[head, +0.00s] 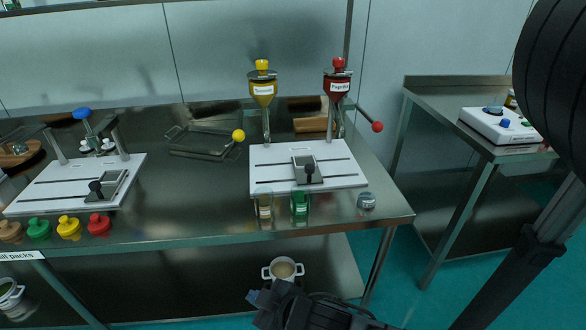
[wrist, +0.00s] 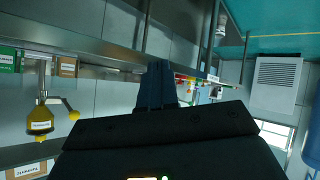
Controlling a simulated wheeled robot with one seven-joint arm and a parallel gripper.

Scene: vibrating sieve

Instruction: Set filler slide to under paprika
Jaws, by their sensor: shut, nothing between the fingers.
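The filler is a white board (head: 270,180) with dark slots, on the steel table. Its slide, a grey frame with a black knob (head: 309,169), sits right of the board's middle. A red funnel (head: 338,86), its label seeming to read Paprika, stands behind the board at right. A yellow funnel (head: 263,88) stands behind it at left. In the picture the slide lies between the two funnels, nearer the red one; exact alignment is unclear. My gripper (head: 256,297) is low in front of the table, apart from the filler. In the wrist view its dark fingers (wrist: 157,85) are shut and empty.
A clear jar (head: 264,204), a green jar (head: 300,204) and a metal lid (head: 366,200) stand before the board. Red-ended (head: 377,126) and yellow-ended (head: 238,135) levers stick out sideways. Another white board (head: 60,190) is at left. A pot (head: 283,269) sits on the lower shelf.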

